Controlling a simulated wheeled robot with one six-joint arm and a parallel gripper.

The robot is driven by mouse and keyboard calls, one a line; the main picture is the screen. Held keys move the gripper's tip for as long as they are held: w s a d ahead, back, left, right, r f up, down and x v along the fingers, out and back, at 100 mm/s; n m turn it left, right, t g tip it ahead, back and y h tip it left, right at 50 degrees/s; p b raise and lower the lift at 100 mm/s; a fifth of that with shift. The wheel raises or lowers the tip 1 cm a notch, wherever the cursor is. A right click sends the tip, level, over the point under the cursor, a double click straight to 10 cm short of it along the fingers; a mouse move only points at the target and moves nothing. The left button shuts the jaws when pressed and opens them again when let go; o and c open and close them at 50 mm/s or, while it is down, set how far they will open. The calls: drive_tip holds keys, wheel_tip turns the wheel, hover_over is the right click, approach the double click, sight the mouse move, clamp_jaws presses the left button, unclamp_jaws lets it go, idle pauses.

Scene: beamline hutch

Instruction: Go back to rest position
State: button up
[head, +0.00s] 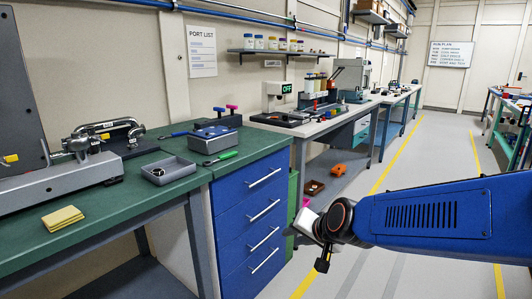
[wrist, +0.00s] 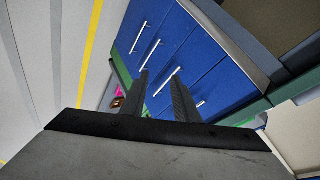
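My blue arm (head: 430,222) reaches in from the right in the head view, over the aisle floor. My gripper (head: 306,238) is at its left end, in front of the right side of the blue drawer cabinet (head: 252,222), and is partly hidden by the wrist. In the wrist view my gripper (wrist: 160,77) shows two dark fingers standing apart with nothing between them. The blue cabinet's drawers (wrist: 190,50) are seen beyond the fingers. I cannot see the gripper touching anything.
The green-topped bench (head: 110,200) holds a grey tray (head: 168,170), yellow pads (head: 63,218) and a grey box (head: 212,141). Orange and brown items (head: 314,187) lie low under the white bench (head: 325,122). The aisle (head: 435,150) with yellow lines is clear beyond my arm.

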drive_tip(key=s+d+n+g+h, duration=0.3)
drive_tip(key=s+d+n+h, duration=0.1)
drive_tip(key=s+d, duration=1.6)
drive_tip(key=s, duration=0.3)
drive_tip(key=shift+s+d+g+h, duration=0.3)
drive_tip(key=shift+s, duration=0.1)
drive_tip(key=shift+r, duration=0.1)
